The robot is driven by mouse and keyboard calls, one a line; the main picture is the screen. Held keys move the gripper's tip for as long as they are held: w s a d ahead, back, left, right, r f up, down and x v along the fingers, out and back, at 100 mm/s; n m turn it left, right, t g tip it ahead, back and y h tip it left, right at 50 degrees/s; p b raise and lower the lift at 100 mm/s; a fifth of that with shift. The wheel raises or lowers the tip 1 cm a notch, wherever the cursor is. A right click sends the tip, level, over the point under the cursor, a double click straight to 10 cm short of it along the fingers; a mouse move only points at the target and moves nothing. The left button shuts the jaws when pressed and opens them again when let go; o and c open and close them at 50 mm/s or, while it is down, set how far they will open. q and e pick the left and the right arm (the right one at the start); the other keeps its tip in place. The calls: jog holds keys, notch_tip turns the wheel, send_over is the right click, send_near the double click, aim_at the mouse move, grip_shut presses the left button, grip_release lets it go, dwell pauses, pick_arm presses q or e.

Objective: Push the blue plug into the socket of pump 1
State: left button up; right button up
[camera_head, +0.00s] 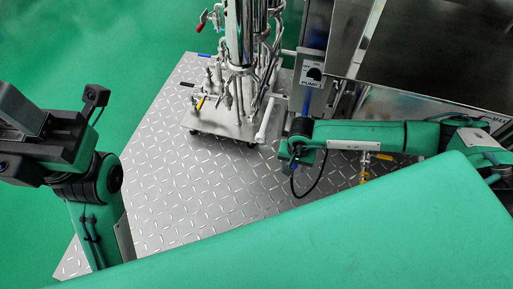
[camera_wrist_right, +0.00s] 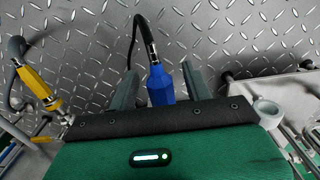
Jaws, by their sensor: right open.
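The blue plug (camera_wrist_right: 160,86) shows in the right wrist view, with its black cable (camera_wrist_right: 142,36) rising from its top end. My right gripper (camera_wrist_right: 159,80) is open, with one finger on each side of the plug and gaps visible between. In the head view the right gripper is at the end of the arm from the right, just below the pump 1 box (camera_head: 312,74). The pump 1 socket is not distinguishable, so I cannot tell how the plug sits to it. My left gripper (camera_head: 18,128) is at the far left, away from everything; its fingers are unclear.
A steel pump stand (camera_head: 228,124) with pipes and valves stands left of the box. A steel cabinet (camera_head: 430,50) is at the upper right. A yellow connector (camera_wrist_right: 36,88) on a hose is beside my right gripper. The diamond-plate floor (camera_head: 175,190) is clear at centre left.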

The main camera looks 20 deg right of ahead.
jog(key=s+a+p, duration=0.2)
jog(key=s+a, duration=0.2)
jog(key=s, duration=0.3)
jog(key=w+a+b, duration=0.3)
jog(key=w+a, duration=0.6)
jog(key=a, duration=0.3)
jog(key=w+d+b, duration=0.2)
jog(key=w+d, duration=0.3)
notch_tip(320, 180, up, 8)
jog(key=p, duration=0.5)
jog(key=shift+w+f, duration=0.25)
jog(key=shift+w, duration=0.1)
